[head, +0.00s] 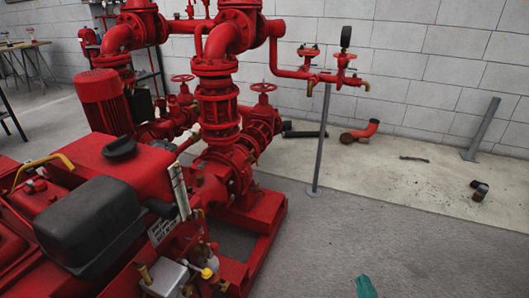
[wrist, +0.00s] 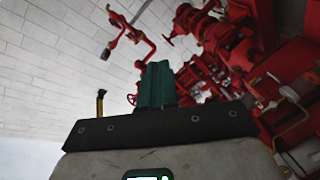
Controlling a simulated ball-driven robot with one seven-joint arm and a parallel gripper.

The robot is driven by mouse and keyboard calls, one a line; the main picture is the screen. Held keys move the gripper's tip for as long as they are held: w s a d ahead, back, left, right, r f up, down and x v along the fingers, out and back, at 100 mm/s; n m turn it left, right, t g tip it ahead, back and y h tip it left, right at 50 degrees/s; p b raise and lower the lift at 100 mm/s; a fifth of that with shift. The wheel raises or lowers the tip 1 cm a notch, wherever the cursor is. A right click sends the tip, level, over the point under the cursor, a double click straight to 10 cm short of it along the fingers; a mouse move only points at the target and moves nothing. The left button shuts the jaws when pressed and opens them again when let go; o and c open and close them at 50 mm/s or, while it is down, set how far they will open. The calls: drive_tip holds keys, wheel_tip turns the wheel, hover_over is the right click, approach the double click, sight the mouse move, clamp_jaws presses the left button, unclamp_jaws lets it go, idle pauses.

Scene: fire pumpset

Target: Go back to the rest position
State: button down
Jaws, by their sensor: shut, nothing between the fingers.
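My gripper (wrist: 157,68) shows in the wrist view as teal fingers pressed together above a dark bar, with nothing between them. In the head view only a small teal piece of my gripper (head: 366,287) shows at the bottom edge, right of centre, over the grey floor. The red pumpset (head: 215,130) stands left of it in the head view, with clear floor between them in the picture. In the wrist view, red pump parts (wrist: 225,40) lie behind and to the right of my fingers, apart from them as far as I can tell.
A grey post (head: 321,140) holds up a red pipe with valves and a gauge. A loose red elbow pipe (head: 360,132), a leaning grey bar (head: 481,130) and a small dark fitting (head: 481,191) lie near the block wall (head: 440,60). The floor at the right (head: 440,240) is clear.

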drive_tip(key=s+d+f+m+g+h, duration=0.3)
drive_tip(key=s+d+f+m+g, duration=0.55)
drive_tip(key=s, duration=0.25)
drive_tip(key=s+a+f+m+g+y, duration=0.1)
drive_tip(key=s+f+g+y, duration=0.15)
drive_tip(key=s, duration=0.55)
drive_tip(key=s+a+f+m+g+y, duration=0.1)
drive_tip(key=s+a+g+y, duration=0.1)
drive_tip(key=s+g, duration=0.35)
wheel_tip(320, 180, up, 23)
drive_tip(key=s+t+p, duration=0.1)
drive_tip(key=s+p, duration=0.1)
drive_tip(key=p, duration=2.1)
drive_tip(key=shift+r+p, duration=0.2)
drive_tip(key=shift+p, duration=0.2)
drive_tip(key=shift+d+h, duration=0.1)
drive_tip(key=shift+h, duration=0.15)
